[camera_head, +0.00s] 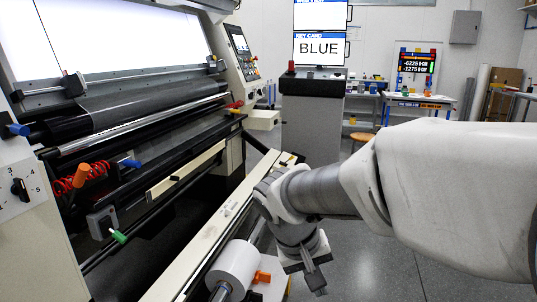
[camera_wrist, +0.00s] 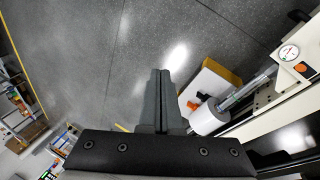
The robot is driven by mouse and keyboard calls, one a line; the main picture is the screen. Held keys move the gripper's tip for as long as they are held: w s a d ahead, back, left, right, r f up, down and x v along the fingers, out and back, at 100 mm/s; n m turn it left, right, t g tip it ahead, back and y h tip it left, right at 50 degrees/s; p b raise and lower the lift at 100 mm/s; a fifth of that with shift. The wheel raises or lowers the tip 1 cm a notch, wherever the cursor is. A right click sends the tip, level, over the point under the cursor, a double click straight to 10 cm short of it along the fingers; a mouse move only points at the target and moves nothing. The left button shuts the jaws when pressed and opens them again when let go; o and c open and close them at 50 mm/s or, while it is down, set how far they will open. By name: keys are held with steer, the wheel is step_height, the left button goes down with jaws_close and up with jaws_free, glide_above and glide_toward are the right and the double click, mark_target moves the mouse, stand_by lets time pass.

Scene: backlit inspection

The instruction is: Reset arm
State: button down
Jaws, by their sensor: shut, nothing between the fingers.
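My arm reaches in from the right of the head view, and my gripper (camera_head: 317,283) hangs at its end, pointing down beside the machine's front rail (camera_head: 222,215). In the wrist view my gripper (camera_wrist: 160,75) shows its two dark fingers side by side and touching, with nothing between them. It is over the open grey floor (camera_wrist: 90,60), apart from the machine. In the head view a white roll (camera_head: 236,264) on a shaft is to the left of my gripper; it also shows in the wrist view (camera_wrist: 207,118), right of the fingers.
The inspection machine (camera_head: 150,125) with its bright backlit panel (camera_head: 125,38) fills the left. A cabinet (camera_head: 312,125) with a screen reading BLUE (camera_head: 319,49) stands behind. A stool (camera_head: 361,137) and workbench (camera_head: 418,102) are farther back. The grey floor below my arm is clear.

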steer(key=s+d+r+t+y, duration=0.2)
steer(key=s+r, duration=0.1)
steer(key=s, duration=0.3)
steer(key=s+d+r+t+y, duration=0.2)
steer(key=s+d+r, duration=0.1)
steer(key=s, duration=0.4)
step_height(320, 180, up, 22)
steer(key=p, duration=2.2)
steer(key=shift+w+f+m, duration=0.25)
steer(key=shift+w+m, duration=0.1)
steer(key=shift+m, duration=0.05)
